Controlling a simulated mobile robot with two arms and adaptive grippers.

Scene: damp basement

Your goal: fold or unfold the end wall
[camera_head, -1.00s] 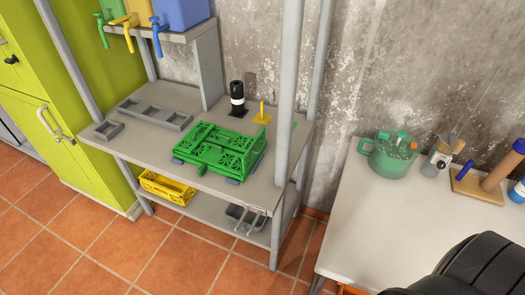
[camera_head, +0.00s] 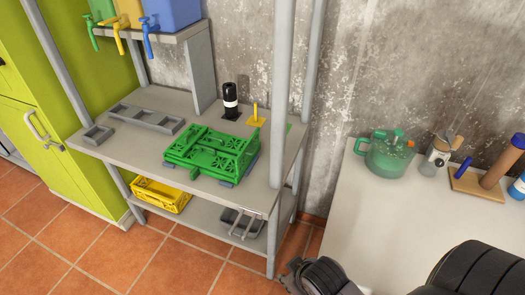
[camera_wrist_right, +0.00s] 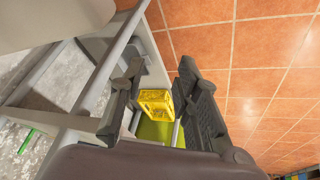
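A green folding crate (camera_head: 212,154) sits on the grey workbench top (camera_head: 118,152). Its walls look low and mostly folded; a panel stands up at its right side, but I cannot tell exactly how each end wall lies. My right gripper (camera_head: 300,272) shows at the bottom of the head view, in front of the bench and well apart from the crate. In the right wrist view its two dark fingers (camera_wrist_right: 160,78) are spread with nothing between them close by. My left gripper is not in view.
A yellow crate (camera_head: 162,195) and a dark grey item (camera_head: 240,222) are on the lower shelf. Grey trays (camera_head: 147,118), a black bottle (camera_head: 230,101) and a yellow post (camera_head: 255,115) stand behind the crate. A bench post (camera_head: 279,110) rises at right. A white table (camera_head: 400,225) stands at right.

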